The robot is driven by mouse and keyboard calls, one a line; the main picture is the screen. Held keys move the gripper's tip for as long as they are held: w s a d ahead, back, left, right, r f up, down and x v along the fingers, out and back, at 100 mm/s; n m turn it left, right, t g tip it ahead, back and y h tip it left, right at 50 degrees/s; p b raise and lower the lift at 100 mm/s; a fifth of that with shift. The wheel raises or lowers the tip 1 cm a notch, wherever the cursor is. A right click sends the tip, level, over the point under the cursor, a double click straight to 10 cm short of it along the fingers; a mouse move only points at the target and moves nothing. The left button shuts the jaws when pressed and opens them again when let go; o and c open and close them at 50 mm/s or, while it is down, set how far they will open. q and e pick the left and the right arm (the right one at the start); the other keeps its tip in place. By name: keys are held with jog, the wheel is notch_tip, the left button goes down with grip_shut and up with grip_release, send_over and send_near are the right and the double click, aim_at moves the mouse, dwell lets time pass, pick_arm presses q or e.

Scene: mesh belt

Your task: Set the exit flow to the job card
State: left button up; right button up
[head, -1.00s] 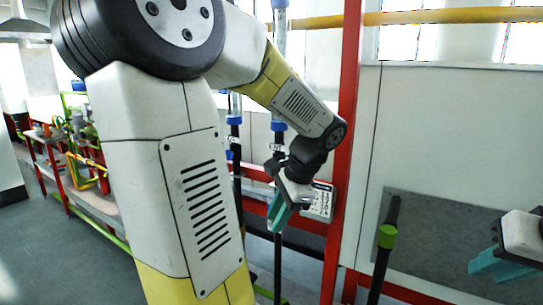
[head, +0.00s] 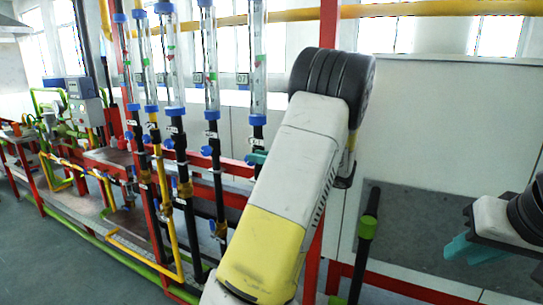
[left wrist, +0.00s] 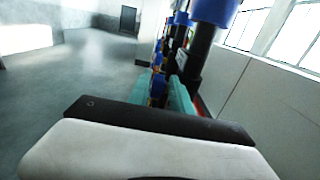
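Several upright flow tubes stand in a row in the head view, clear with blue end fittings and coloured floats. The rightmost tube (head: 258,65) has a tag reading 07 to its left. Blue valve handles (head: 207,150) sit on the black pipes below. My left gripper (head: 257,157) is mostly hidden behind my arm; its teal fingertip shows at the rightmost black pipe. In the left wrist view its fingers (left wrist: 163,95) are apart, with blue and dark fittings beyond the gap; contact is unclear. My right gripper (head: 480,250) is at the right edge, away from the pipes. No job card is readable.
A red frame (head: 312,262) carries the pipes, with a yellow pipe (head: 420,9) along the top. A black post with a green collar (head: 368,226) stands before a grey panel (head: 415,225). A grey box (head: 85,108) is far left. Floor is open at lower left.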

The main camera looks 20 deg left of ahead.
pick_arm(q)
jog(key=shift+w+a, duration=0.1)
jog(key=shift+a, duration=1.55)
grip_shut()
jog(key=shift+h, duration=0.4)
jog(key=h, duration=0.2)
jog(key=shift+a+g+h, duration=0.3)
jog(key=shift+h, duration=0.1)
jog(key=shift+a+f+h, duration=0.1)
jog(key=shift+h, duration=1)
jog(key=shift+a+f+h, duration=0.1)
jog(key=shift+h, duration=1)
grip_release()
